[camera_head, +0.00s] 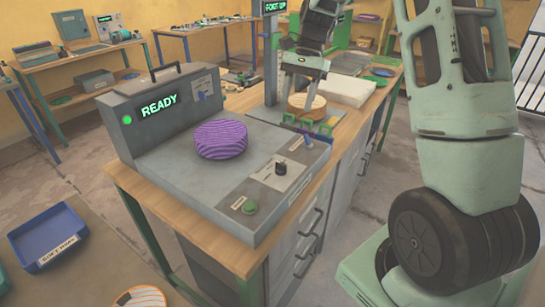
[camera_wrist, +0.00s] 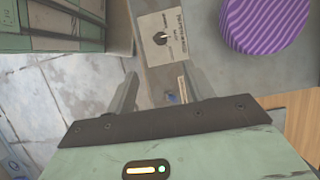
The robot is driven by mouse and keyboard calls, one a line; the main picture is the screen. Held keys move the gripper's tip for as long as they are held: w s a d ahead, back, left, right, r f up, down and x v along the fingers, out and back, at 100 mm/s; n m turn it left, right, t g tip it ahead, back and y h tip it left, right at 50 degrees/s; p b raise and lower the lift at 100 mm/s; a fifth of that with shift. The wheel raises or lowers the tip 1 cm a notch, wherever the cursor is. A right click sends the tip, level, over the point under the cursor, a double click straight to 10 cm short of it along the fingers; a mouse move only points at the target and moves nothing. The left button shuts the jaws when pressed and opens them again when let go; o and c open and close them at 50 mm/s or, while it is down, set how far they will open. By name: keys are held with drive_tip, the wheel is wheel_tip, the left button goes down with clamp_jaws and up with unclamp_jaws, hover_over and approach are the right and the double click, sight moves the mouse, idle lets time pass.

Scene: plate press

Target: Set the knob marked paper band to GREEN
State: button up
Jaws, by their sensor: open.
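A black knob (camera_head: 281,168) stands on a pale label plate on the front right panel of the grey press (camera_head: 150,125). In the wrist view the knob (camera_wrist: 161,39) is at the top centre, beyond the fingertips. The print on its plate is too small to read, so its setting is unclear. My gripper (camera_head: 301,92) is above the far right end of the press, apart from the knob. In the wrist view my gripper (camera_wrist: 158,90) is open, with nothing held between its fingers.
A purple striped disc (camera_head: 221,139) lies on the press, also in the wrist view (camera_wrist: 265,22). A green button (camera_head: 249,208) is at the near corner. The screen (camera_head: 159,106) reads READY. A small blue part (camera_head: 307,141) is beyond the knob. A blue tray (camera_head: 48,238) stands lower left.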

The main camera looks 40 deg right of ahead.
sight(281, 163)
drive_tip(key=p+x, duration=0.1)
drive_tip(key=x, duration=1.6)
drive_tip(key=shift+f+p, duration=0.1)
drive_tip(key=shift+p, duration=0.3)
drive_tip(key=c, duration=1)
